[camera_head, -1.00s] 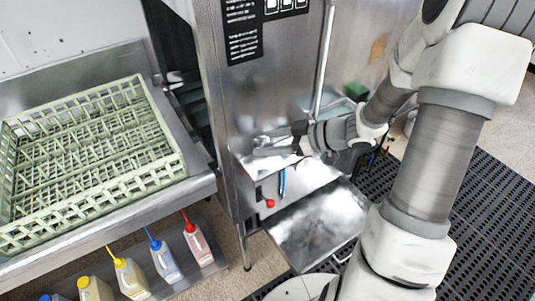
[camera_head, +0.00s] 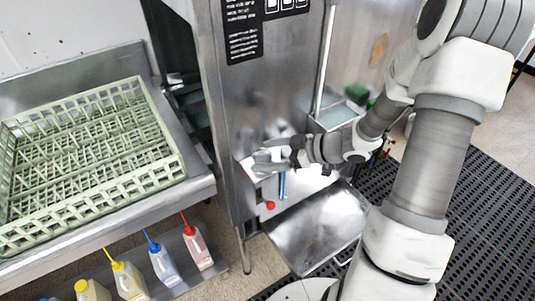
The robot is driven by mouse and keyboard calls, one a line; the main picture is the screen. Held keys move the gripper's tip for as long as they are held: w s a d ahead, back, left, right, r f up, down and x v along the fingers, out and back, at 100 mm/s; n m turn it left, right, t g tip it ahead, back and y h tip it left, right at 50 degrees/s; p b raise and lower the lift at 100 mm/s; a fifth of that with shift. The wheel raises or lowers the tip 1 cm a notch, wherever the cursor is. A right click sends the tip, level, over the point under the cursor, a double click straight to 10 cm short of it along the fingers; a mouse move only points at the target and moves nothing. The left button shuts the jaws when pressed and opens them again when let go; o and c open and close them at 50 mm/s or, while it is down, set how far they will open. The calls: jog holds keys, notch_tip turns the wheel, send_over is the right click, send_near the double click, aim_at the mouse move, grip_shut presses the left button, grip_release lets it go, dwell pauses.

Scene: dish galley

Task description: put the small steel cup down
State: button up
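My gripper (camera_head: 263,155) is in front of the steel machine's front face, above the sloping steel shelf. Its two grey fingers point left, with a visible gap between them. I cannot make out the small steel cup; any steel between the fingers blends with the shiny panel behind. The frames do not settle whether the fingers hold something.
A pale green dish rack (camera_head: 172,168) sits on a steel counter at left. Bottles with coloured spouts (camera_head: 163,262) stand on the shelf below. The steel machine (camera_head: 235,100) has a sloping shelf (camera_head: 318,228). A steel bin (camera_head: 338,115) and black floor mat (camera_head: 480,220) are at right.

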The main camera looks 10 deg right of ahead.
jog(key=shift+s+d+r, duration=0.1)
jog(key=shift+d+r, duration=0.15)
jog(key=shift+r, duration=0.1)
jog(key=p+v, duration=0.2)
jog(key=v, duration=0.9)
jog(key=shift+s, duration=0.15)
jog(key=shift+d, duration=0.15)
